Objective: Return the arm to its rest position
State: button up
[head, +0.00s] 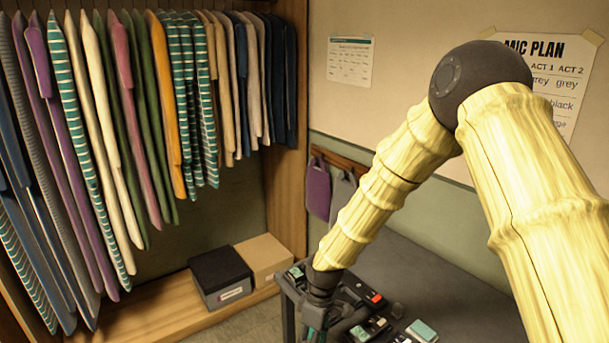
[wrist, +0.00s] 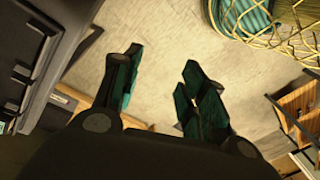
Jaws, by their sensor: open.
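My gripper (wrist: 162,70) is open, with its two dark fingers with teal pads apart and only pale floor between them in the wrist view. In the head view my arm comes in from the right, bends at a dark elbow joint and slopes down to the left. My gripper (head: 314,324) hangs at the arm's lower end, by the left edge of the dark table (head: 445,280). Its fingertips are mostly cut off by the bottom of the head view. It holds nothing that I can see.
Small devices, including a teal-topped one (head: 422,329), lie on the table by my gripper. A clothes rack fills the left, above a black box (head: 220,272) and a tan box (head: 263,255). A wire basket (wrist: 285,30) stands on the floor (wrist: 170,30).

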jog(key=s+d+f+m, duration=0.3)
jog(key=s+f, duration=0.5)
jog(key=s+d+f+m, duration=0.3)
jog(key=s+d+f, duration=0.1)
jog(key=s+f, duration=0.3)
jog(key=s+d+f+m, duration=0.3)
jog(key=s+d, duration=0.3)
jog(key=s, duration=0.4)
jog(key=s+d+f+m+t+h, duration=0.1)
jog(key=s+d+f+m, duration=0.2)
jog(key=s+d, duration=0.4)
jog(key=s+m, duration=0.1)
jog(key=s, duration=0.2)
jog(key=shift+s+d, duration=0.3)
